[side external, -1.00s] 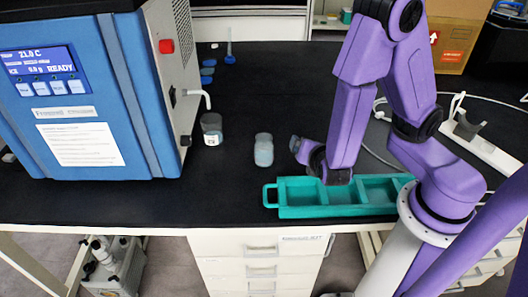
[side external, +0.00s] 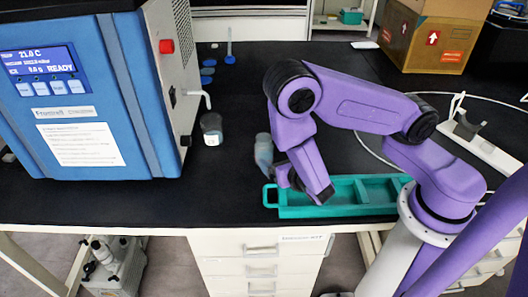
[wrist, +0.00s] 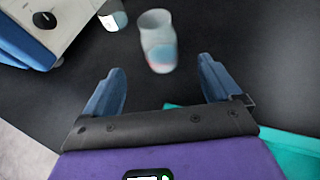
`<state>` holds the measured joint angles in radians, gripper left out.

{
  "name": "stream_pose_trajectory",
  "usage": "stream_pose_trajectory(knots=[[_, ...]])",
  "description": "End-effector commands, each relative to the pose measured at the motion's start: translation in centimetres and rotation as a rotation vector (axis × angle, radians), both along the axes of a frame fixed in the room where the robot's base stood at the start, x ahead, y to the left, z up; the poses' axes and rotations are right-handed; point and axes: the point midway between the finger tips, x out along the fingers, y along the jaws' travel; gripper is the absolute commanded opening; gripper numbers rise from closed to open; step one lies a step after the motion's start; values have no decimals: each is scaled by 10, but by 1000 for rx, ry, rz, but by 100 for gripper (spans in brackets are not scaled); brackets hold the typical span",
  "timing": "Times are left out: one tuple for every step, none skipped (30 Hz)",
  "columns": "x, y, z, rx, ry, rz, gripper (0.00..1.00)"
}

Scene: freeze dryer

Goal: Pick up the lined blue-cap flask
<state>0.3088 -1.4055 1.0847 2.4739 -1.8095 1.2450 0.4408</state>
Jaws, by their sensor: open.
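A small pale flask (side external: 263,150) stands upright on the black bench, with bluish contents; it also shows in the wrist view (wrist: 158,40), with a faint reddish patch. No cap is visible on it. A second flask with a white label (side external: 211,130) stands to its left, partly shown in the wrist view (wrist: 112,14). I cannot tell from its look which one is the lined flask. My gripper (wrist: 161,64) is open and empty, its blue fingers spread on either side, just short of the pale flask. In the side view the gripper (side external: 283,172) partly covers the flask's lower right.
A teal divided tray (side external: 340,211) lies near the front edge, below my wrist. The blue freeze dryer (side external: 75,110) stands left, with a white spout (side external: 203,95) near the labelled flask. Several blue discs (side external: 207,71) lie at the back. The bench behind the pale flask is clear.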

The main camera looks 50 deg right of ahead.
Motion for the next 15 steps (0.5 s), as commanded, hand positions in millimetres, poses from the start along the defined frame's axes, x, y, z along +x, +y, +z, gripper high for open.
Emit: stream_pose_trajectory(knots=[[9,-6,-4,0,0,-9,91],[14,-8,-6,1,-1,-8,91],[20,-10,-9,1,-1,-7,91],[25,-12,-11,1,0,-8,91],[29,-14,-13,1,-1,-7,91],[34,-16,-15,0,-1,-6,91],[38,-18,-17,0,-1,-6,91],[42,-18,-19,1,-2,-6,91],[46,-19,-20,0,-1,-4,91],[48,-20,-21,0,-1,-2,91],[50,-21,-22,1,-1,-3,91],[52,-22,-23,0,-1,-1,91],[53,-22,-23,0,-1,-1,91],[54,-23,-24,-1,-1,-1,91],[55,-23,-24,-1,-1,-1,91]])
